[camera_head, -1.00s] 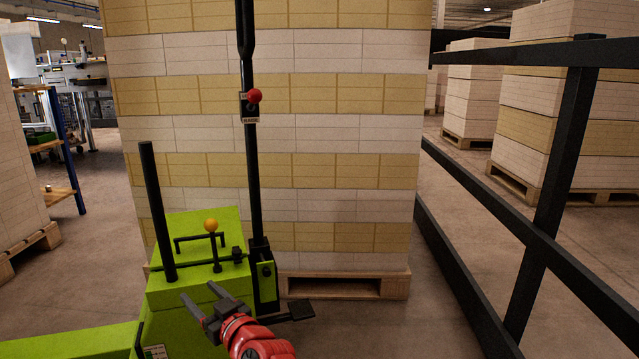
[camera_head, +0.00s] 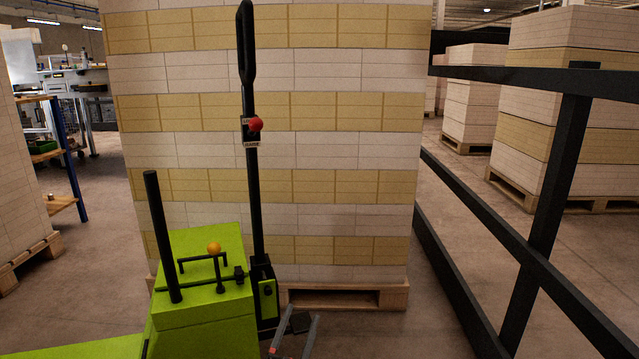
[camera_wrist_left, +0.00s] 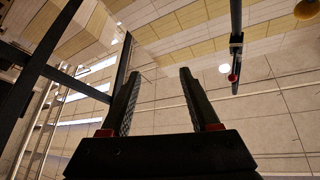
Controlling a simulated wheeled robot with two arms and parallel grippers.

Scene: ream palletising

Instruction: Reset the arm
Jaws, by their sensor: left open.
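My left gripper (camera_head: 293,338) shows at the bottom edge of the head view, just right of the green machine (camera_head: 205,325). Its two fingers are apart with nothing between them, and most of its arm is out of the picture. In the left wrist view the open fingers (camera_wrist_left: 160,92) point up the picture, also empty. The machine's tall black lever (camera_head: 252,190) with a red knob (camera_head: 256,124) stands upright, apart from the gripper. The lever also shows at the upper right of the wrist view (camera_wrist_left: 236,50). My right gripper is in neither view.
A tall stack of white and tan reams (camera_head: 340,150) stands on a wooden pallet (camera_head: 345,298) behind the machine. A black rail fence (camera_head: 545,215) runs along the right. More stacked pallets (camera_head: 565,100) stand beyond it. A shorter lever has a yellow knob (camera_head: 214,248).

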